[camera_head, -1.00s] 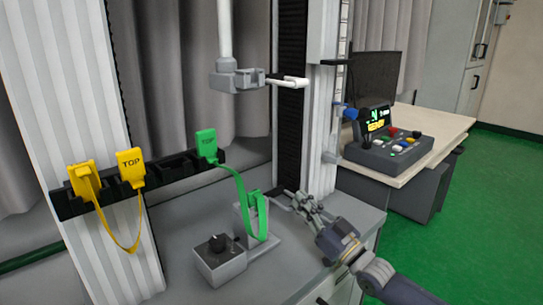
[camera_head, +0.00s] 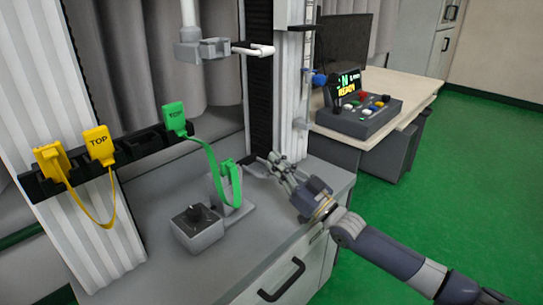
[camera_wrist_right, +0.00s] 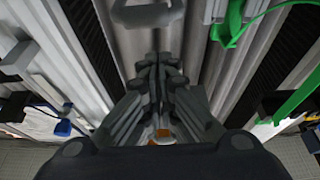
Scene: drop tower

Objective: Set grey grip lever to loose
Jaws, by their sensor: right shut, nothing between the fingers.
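My right gripper (camera_head: 274,160) reaches in from the lower right, low over the grey bench top at the foot of the tower. Its fingers are together with nothing between them; they also show closed in the right wrist view (camera_wrist_right: 156,75). A grey grip (camera_head: 205,48) with a white-ended lever (camera_head: 253,49) hangs high on the tower, well above my gripper. A grey stand (camera_head: 236,211) with a green clip (camera_head: 230,182) is left of my fingers. A grey part (camera_wrist_right: 148,14) lies just beyond my fingertips in the wrist view; I cannot tell whether it is the lever. My left gripper is not in view.
A knob box (camera_head: 196,228) stands on the bench. Yellow tags (camera_head: 100,146) and a green tag (camera_head: 175,119) hang on a black rack (camera_head: 38,188); a green strap runs to the stand. A control panel (camera_head: 360,118) is on the side table. Green floor is free at right.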

